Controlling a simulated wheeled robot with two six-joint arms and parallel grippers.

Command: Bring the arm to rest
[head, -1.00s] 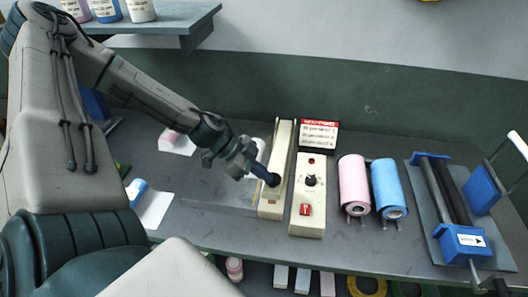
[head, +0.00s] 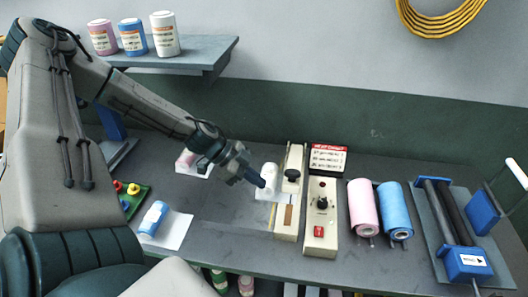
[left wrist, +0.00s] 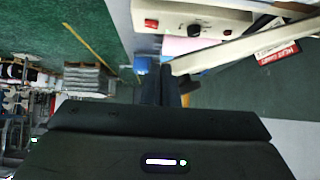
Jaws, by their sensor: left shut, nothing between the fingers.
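My left arm comes in from the left in the head view. My left gripper (head: 256,181) is shut and empty, pointing down to the right above the bench. My right gripper is not in view.
Right of the bar stand a control box (head: 321,235), a pink roll (head: 362,207), a blue roll (head: 394,210) and a roller machine (head: 465,262). A shelf (head: 215,52) with three bottles is behind the arm. A blue roll (head: 153,217) lies on a white sheet at left.

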